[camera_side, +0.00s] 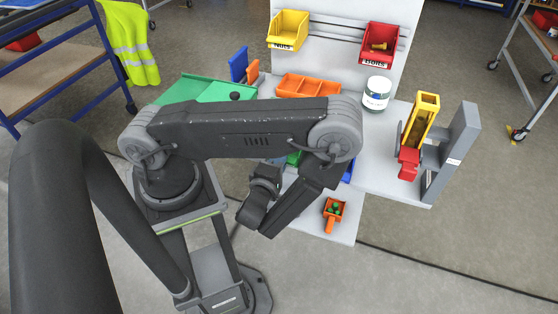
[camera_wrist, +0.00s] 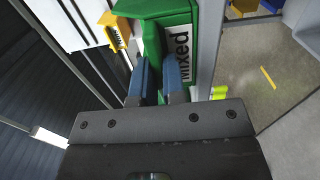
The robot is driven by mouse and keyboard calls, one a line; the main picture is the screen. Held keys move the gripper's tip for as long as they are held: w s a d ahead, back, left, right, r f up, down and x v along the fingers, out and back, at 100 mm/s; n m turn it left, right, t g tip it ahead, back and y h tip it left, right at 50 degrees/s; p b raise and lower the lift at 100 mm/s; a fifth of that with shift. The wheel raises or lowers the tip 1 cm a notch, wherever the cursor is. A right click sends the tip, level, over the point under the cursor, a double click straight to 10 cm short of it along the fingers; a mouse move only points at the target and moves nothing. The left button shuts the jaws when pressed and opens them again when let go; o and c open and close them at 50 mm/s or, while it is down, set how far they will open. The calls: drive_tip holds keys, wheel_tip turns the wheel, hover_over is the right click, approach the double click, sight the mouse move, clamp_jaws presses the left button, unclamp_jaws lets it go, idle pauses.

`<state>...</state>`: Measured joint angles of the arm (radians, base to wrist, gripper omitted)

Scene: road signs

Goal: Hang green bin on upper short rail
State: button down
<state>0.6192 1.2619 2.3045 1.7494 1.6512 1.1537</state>
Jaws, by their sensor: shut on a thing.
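The green bin (camera_wrist: 208,40) with a white "Mixed" label fills the top middle of the wrist view, seen close up and tilted. My gripper (camera_wrist: 160,62) has its two blue fingers shut on the bin's wall. In the side view my arm hides the gripper and most of the bin; a small green patch (camera_side: 295,158) shows behind the arm, and I cannot tell if it is the bin. Dark rails (camera_side: 345,33) run across the white upright panel (camera_side: 345,62) at the back. Which one is the upper short rail is hard to tell.
A yellow bin (camera_side: 288,30) labelled "Nuts" and a red bin (camera_side: 380,43) labelled "Bolts" hang on the panel, with room between them. An orange tray (camera_side: 308,86), a white jar (camera_side: 376,93) and a yellow holder (camera_side: 422,115) stand on the bench below.

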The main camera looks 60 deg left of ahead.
drive_tip(key=shift+r, duration=0.1)
idle(0.4)
drive_tip(key=shift+r, duration=1.4)
drive_tip(key=v, duration=0.5)
idle(1.3)
